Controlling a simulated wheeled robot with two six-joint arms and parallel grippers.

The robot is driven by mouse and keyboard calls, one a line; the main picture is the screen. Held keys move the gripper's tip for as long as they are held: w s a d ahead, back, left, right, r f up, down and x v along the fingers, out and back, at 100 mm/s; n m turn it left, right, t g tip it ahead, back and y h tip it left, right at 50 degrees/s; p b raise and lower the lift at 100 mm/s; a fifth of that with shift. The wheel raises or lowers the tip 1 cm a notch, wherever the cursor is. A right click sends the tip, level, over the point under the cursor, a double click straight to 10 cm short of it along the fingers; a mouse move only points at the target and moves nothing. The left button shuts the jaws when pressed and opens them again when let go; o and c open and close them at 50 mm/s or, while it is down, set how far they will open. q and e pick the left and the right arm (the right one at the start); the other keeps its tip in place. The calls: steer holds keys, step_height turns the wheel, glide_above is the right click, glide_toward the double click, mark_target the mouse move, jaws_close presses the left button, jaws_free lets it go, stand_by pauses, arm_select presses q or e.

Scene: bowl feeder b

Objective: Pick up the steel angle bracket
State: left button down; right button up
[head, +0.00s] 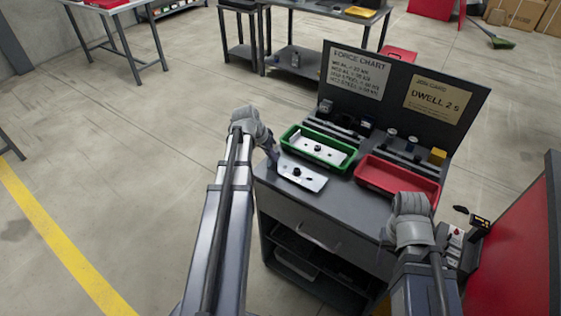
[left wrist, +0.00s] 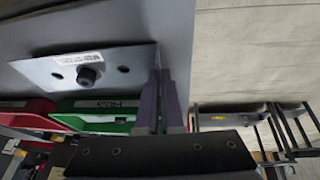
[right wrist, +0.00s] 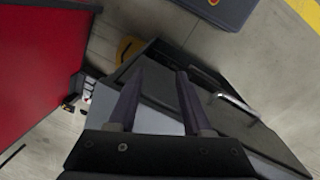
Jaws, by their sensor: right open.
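The steel angle bracket (head: 312,182), a pale flat plate with a black bolt head and a small label, is on the grey cart top in front of the green tray. It also shows in the left wrist view (left wrist: 120,60), with dark holes beside the bolt. My left gripper (head: 273,158) is at its left end. In the left wrist view the fingers (left wrist: 161,75) are nearly together, with the bracket's end between their tips. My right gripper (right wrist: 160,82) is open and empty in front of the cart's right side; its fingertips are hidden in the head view.
A green tray (head: 287,136) holds a similar plate. A red tray (head: 398,194) is to its right. Behind them stand small parts, a yellow block (head: 437,156) and an upright board (head: 400,85). A red panel (head: 515,245) is at the right. Open floor lies left.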

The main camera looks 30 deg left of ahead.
arm_select(q)
step_height(320, 180, up, 10)
steer(key=p, duration=0.9)
steer(key=shift+p, duration=0.4)
arm_select(e)
step_height(320, 180, up, 10)
